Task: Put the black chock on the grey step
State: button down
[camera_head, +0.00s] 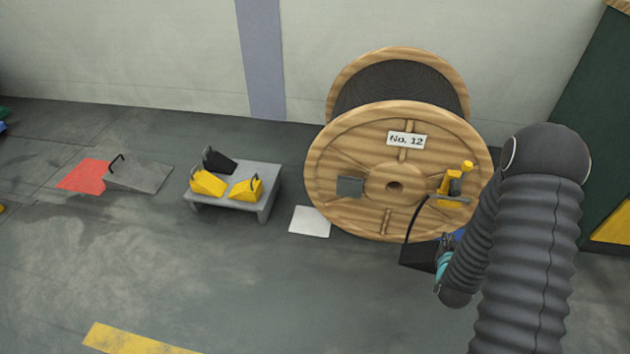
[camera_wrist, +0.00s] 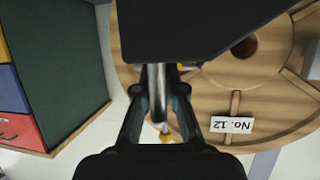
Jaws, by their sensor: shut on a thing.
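The grey step (camera_head: 267,185) is a low bench on the floor left of the wooden reel. One black chock (camera_head: 219,163) stands at its back left, with two yellow chocks (camera_head: 208,183) in front. Another black chock (camera_head: 416,256) is at the front of the reel, partly behind my arm, and has a thin black handle. My gripper (camera_head: 446,243) is beside this chock, mostly hidden by my arm. In the wrist view my gripper (camera_wrist: 160,92) is shut on a rod-like handle, and the dark chock body (camera_wrist: 205,30) fills the top. I cannot tell whether it touches the floor.
The wooden reel marked No. 12 (camera_head: 325,160) stands right of the step. A white plate (camera_head: 310,222) lies on the floor between them. A grey wedge (camera_head: 145,178) and red patch (camera_head: 84,176) lie left. The floor in front is clear.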

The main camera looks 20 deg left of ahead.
aim_at(257, 172)
jog(key=u, duration=0.35)
jog(key=k, duration=0.4)
jog(key=u, duration=1.45)
jog(key=i, duration=0.7)
jog(key=u, duration=0.95)
jog(key=i, duration=1)
jog(key=z, duration=0.9)
jog(key=i, duration=0.9)
jog(key=z, duration=1)
